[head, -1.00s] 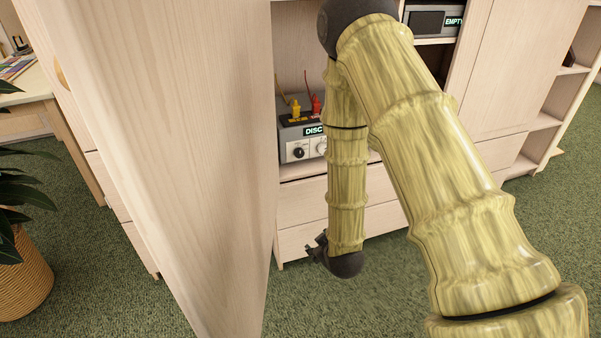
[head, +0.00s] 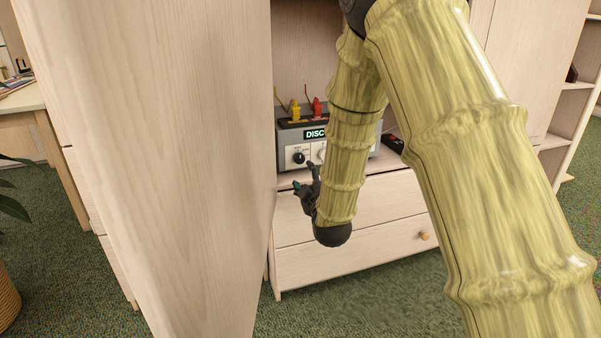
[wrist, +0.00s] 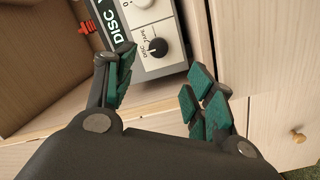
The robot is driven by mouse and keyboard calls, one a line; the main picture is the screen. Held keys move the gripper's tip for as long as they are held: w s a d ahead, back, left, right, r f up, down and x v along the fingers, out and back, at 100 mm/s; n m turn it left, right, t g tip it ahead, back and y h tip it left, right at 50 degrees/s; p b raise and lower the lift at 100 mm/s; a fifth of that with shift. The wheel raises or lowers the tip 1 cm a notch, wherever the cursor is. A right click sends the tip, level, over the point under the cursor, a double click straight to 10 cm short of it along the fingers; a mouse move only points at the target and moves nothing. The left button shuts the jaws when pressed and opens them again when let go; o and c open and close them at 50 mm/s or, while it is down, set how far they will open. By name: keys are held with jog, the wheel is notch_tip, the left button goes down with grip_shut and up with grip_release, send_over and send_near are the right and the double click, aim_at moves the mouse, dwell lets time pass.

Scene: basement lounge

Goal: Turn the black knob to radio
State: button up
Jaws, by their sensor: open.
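The black knob (head: 298,157) is on the left of the front panel of a grey box (head: 290,130) whose display reads DISC. In the wrist view my gripper (wrist: 163,65) is open and empty, with green-padded fingers either side of the line to the knob. My arm hides the right part of the box in the head view.
A pale knob (head: 321,154) sits right of the black one. Red (head: 317,107) and yellow (head: 295,110) plugs stand on the box. A tall wooden panel (head: 170,150) rises close on the left. Drawers (head: 370,250) lie below the shelf.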

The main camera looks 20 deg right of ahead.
aim_at(300, 160)
jog(key=w+b, duration=0.1)
jog(key=w, duration=0.2)
jog(key=w+b, duration=0.1)
jog(key=w, duration=0.2)
jog(key=w+b, duration=0.1)
jog(key=w, duration=0.2)
jog(key=shift+w+d+b, duration=0.3)
jog(key=shift+d, duration=0.1)
jog(key=shift+w+r, duration=0.1)
jog(key=shift+w, duration=0.5)
jog(key=c, duration=1)
